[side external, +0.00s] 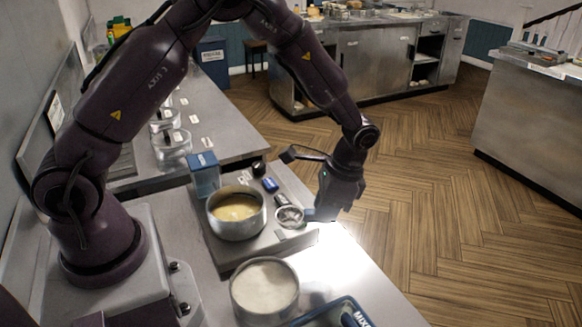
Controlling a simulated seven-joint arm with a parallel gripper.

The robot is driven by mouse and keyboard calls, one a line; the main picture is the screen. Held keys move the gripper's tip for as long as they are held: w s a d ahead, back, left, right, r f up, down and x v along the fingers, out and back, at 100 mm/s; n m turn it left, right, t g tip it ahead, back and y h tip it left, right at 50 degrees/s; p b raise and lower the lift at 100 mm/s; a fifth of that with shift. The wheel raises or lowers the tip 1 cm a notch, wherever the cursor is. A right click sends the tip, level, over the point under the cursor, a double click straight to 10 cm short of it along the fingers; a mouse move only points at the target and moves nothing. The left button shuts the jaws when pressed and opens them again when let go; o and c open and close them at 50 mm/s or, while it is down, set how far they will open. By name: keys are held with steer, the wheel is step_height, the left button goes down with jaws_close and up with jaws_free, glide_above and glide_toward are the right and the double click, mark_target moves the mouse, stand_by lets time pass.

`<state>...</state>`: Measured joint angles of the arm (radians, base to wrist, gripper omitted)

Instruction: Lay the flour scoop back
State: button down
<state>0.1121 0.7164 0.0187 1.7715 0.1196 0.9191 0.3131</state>
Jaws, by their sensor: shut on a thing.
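My gripper (322,212) points down at the right end of the raised metal platform. The fingertips are small and partly hidden by the hand. A round metal pan of pale flour-like powder (264,311) stands nearer the camera, left of and below the gripper.
A metal pot of yellowish liquid (237,229) stands on the platform (232,258), left of the scoop. A blue box (205,178) and small blue item (270,185) are behind. A blue-rimmed tray (358,312), partly cropped, is at the front. Bare counter lies right of the pan.

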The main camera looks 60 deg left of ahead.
steer(key=shift+w+d+f+m+t+y, duration=0.3)
steer(key=shift+d+f+m, duration=0.6)
steer(key=shift+f+m, duration=0.65)
steer(key=shift+w+d+f+m+t+y, duration=0.2)
steer(key=shift+d+f+m+t, duration=0.25)
steer(key=shift+d+f+m, duration=0.8)
steer(key=shift+w+d+f+m+t+y, duration=0.2)
steer(key=shift+d+f+m+t+y, duration=0.25)
steer(key=shift+f+m, duration=1.45)
steer(key=shift+d+r+m, duration=0.1)
steer(key=shift+m, duration=0.2)
steer(key=c, duration=0.8)
jaws_free()
steer(key=shift+c, duration=0.2)
steer(key=shift+r, duration=0.1)
